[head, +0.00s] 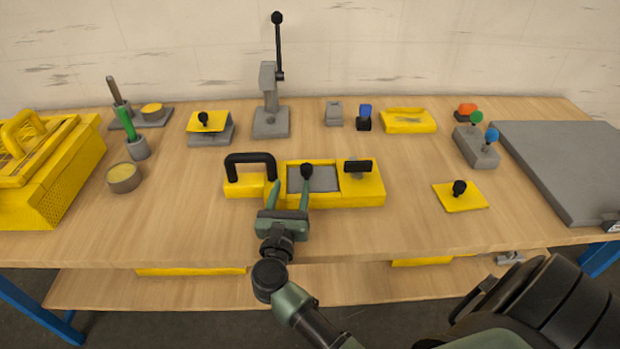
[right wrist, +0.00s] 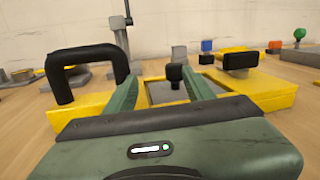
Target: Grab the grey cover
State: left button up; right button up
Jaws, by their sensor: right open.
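The grey cover (head: 323,180) is a flat grey plate with a black knob (head: 307,170), set inside the yellow housing (head: 362,191) at the middle of the table. In the right wrist view the cover (right wrist: 158,93) shows partly, behind my fingers. My right gripper (head: 290,184) is open and empty at the near side of the housing. In the right wrist view the knob (right wrist: 175,75) appears between the two green fingers, beyond their bases; I cannot tell its exact depth. My left gripper is not in view.
A black handle (head: 250,162) rises from the housing's left end, close to my left finger. A black-topped lever (head: 357,167) stands to the right. A grey press (head: 270,106) stands behind. A yellow plate with a knob (head: 460,197) lies at right. The table front is mostly clear.

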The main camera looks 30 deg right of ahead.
aim_at(305, 173)
jog(key=shift+s+d+f+m+g, duration=0.15)
jog(key=shift+d+f+m+g, duration=0.2)
jog(key=shift+f+m+g, duration=0.25)
jog(key=shift+d+m+h, duration=0.25)
jog(key=shift+m+h, duration=0.05)
jog(key=x, duration=0.2)
jog(key=p+x, duration=0.1)
jog(key=x, duration=0.1)
jog(key=p+x, duration=0.1)
jog(key=x, duration=0.2)
jog(key=shift+s+d+r, duration=0.15)
jog(key=shift+s+d, duration=0.1)
jog(key=shift+d, duration=0.1)
jog(key=shift+w+d, duration=0.1)
jog(key=shift+w, duration=0.05)
grip_shut()
